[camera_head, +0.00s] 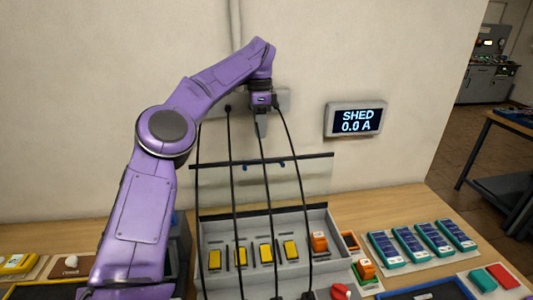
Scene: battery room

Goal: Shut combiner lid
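The combiner (320,228) is an open grey box on the bench, with several yellow switches and an orange block inside. Its clear lid (310,178) stands raised at the back of the box, with a dark bar along its top edge. My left gripper (262,128) points down above the lid's top edge, near its middle, apart from it in the picture. Its fingers look closed together with nothing between them. Whether it is behind or in front of the lid is hard to tell. My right gripper is not in view.
Several black cables (235,170) run from the wall down across the lid and box. A display (355,119) on the wall reads SHED 0.0 A. Several blue-and-teal modules (410,244) lie right of the box. A red knob (340,291) is at the front.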

